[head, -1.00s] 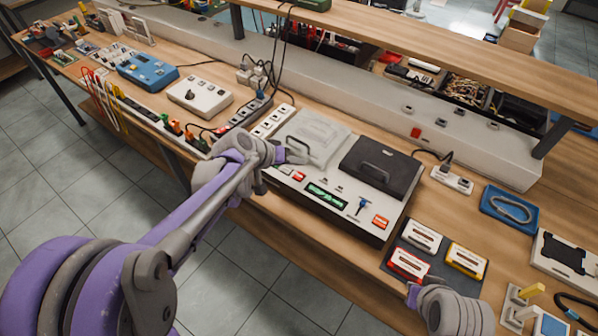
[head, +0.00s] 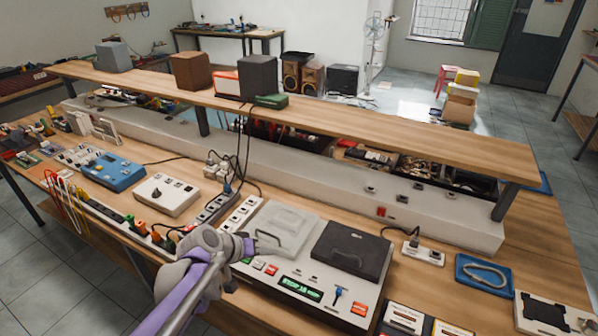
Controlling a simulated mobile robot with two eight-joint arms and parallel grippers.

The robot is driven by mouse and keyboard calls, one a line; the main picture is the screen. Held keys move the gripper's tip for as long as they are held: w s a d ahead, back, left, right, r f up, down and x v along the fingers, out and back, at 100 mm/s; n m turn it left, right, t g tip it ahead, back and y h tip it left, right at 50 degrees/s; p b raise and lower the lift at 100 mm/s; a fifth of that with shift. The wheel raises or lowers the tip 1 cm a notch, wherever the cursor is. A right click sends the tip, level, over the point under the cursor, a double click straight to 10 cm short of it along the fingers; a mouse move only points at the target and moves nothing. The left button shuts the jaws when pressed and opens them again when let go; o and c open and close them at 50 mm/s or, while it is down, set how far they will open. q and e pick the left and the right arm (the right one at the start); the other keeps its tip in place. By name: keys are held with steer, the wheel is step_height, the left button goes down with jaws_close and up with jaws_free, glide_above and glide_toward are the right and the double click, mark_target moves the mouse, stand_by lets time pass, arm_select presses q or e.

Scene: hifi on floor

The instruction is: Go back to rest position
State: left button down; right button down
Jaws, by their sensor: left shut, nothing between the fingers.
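My left gripper (head: 246,243) is at the left front edge of the hifi deck (head: 262,285), near its clear-lidded bay. Its purple and grey arm comes in from the bottom left. The gripper is shut and appears empty. The deck has a closed dark lid (head: 351,250) on the right, a translucent lid (head: 283,229) on the left, a green display (head: 300,288) and red buttons. My right gripper is out of view.
Cassettes (head: 403,319) lie at the bottom edge, right of centre. A blue tray (head: 485,273) and a power strip (head: 423,253) lie right of the deck. A white box (head: 166,194) and blue device (head: 113,171) stand left. A raised shelf (head: 350,116) runs behind.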

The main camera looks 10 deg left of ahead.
arm_select(q)
steer(key=s+a+f+y, duration=0.1)
steer(key=s+y, duration=0.1)
steer(key=s, duration=1)
steer(key=s+a+f+m+g+y, duration=0.1)
steer(key=s+y, duration=0.2)
steer(key=s, duration=0.9)
steer(key=shift+s+a+f+g+y, duration=0.2)
steer(key=shift+s+f+g+y, duration=0.1)
steer(key=shift+s+f, duration=0.05)
